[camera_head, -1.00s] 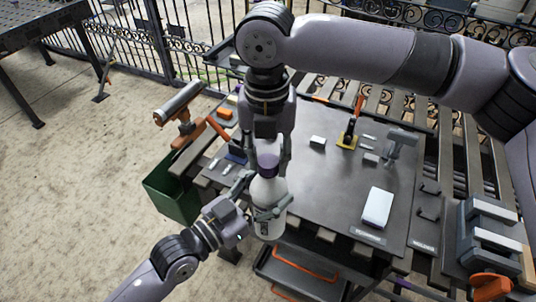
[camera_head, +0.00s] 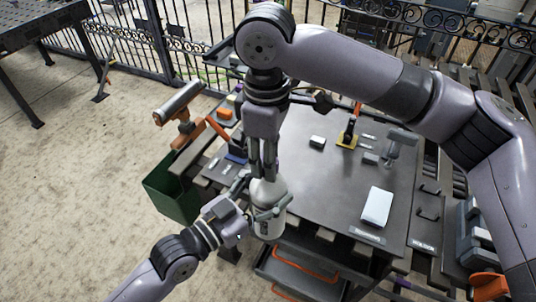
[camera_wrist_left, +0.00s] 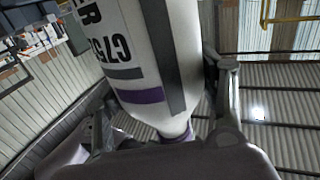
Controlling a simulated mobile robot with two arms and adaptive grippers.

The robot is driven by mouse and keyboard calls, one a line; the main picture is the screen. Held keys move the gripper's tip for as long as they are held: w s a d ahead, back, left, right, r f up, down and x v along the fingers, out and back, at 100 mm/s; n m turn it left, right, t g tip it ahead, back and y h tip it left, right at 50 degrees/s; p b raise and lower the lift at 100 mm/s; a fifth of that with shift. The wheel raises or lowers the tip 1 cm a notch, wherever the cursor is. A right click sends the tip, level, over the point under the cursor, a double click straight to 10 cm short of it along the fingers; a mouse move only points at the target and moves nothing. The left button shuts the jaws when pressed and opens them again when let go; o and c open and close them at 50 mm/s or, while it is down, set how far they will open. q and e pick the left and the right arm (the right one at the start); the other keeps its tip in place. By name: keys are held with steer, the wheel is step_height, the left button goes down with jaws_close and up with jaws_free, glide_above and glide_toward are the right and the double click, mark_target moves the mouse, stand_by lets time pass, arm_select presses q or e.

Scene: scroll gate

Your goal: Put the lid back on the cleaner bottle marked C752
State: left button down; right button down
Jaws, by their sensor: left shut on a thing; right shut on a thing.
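The white cleaner bottle (camera_head: 268,222) stands upright in my left gripper (camera_head: 262,207), which is shut around its body at the front edge of the workbench. The left wrist view shows the bottle (camera_wrist_left: 150,50) close up, with a label reading C75 and a last character cut off, and a purple stripe. My right gripper (camera_head: 264,172) points down directly over the bottle's top, shut on the purple lid. The fingers almost wholly hide the lid now, so I cannot tell whether it touches or sits on the neck.
The grey workbench (camera_head: 325,195) carries a white box (camera_head: 377,207), a yellow-based tool (camera_head: 347,138) and small blocks. A green bin (camera_head: 168,193) stands at its left. An open drawer (camera_head: 300,268) is below the front edge. A fence runs behind.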

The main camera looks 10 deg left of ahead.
steer(key=m, duration=0.9)
steer(key=shift+m, duration=0.3)
steer(key=c, duration=1)
jaws_free()
steer(key=shift+c, duration=0.2)
step_height(320, 180, up, 12)
steer(key=shift+a, duration=0.1)
